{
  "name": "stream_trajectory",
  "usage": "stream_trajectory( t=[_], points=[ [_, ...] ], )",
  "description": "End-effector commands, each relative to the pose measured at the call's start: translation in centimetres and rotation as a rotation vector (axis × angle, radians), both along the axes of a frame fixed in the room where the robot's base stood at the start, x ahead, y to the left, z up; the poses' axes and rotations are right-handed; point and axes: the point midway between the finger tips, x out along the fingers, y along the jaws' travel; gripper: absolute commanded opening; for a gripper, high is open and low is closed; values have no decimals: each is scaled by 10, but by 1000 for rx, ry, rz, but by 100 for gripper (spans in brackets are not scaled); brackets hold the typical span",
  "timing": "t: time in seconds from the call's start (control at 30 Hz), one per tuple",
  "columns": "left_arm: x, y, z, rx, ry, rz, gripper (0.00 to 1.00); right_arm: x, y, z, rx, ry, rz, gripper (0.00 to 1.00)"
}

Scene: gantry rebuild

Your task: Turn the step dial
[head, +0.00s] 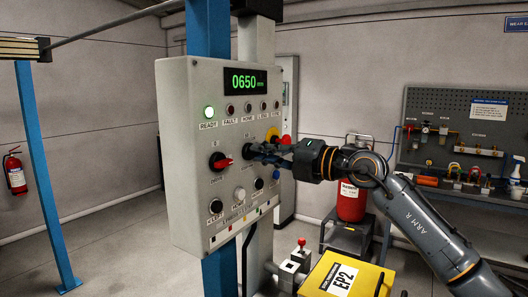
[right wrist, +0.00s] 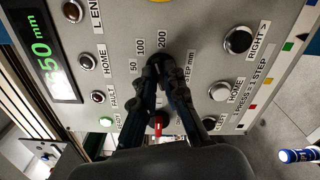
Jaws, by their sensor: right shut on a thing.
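The step dial (right wrist: 158,60) is a black knob on the grey control panel (head: 180,100), with the marks 50, 100, 200 and "STEP mm" around it in the right wrist view. My right gripper (head: 254,151) reaches in from the right in the head view. In the right wrist view its two fingers (right wrist: 160,76) are closed on the dial, one on each side. The fingers cover much of the dial, and I cannot tell which mark it points at. The panel display (head: 246,81) reads 0650 mm, and the green READY lamp (head: 209,113) is lit. My left gripper is not in view.
A red-handled switch (head: 221,163) sits just left of my fingers, with black and white push buttons (head: 240,194) below. A red and yellow stop button (head: 273,135) is close to my right gripper. A yellow EP2 box (head: 370,275) stands below my right arm.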

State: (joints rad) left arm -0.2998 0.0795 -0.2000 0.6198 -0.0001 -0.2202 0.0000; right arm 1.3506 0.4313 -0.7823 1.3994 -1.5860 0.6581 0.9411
Motion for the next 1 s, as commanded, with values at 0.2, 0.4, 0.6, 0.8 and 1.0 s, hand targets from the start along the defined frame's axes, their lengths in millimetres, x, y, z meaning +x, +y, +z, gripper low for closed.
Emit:
stream_trajectory(
  t=[0.2,0.4,0.6,0.8,1.0],
  points=[
    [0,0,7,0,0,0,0,1,-2,3,95,134,-4,0],
    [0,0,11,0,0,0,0,1,-2,2,155,221,-4,0],
    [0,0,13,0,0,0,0,1,-2,1,187,270,-4,0],
    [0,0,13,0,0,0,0,1,-2,1,198,287,-5,0],
    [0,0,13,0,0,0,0,1,-2,1,200,289,-5,0]
  ],
)
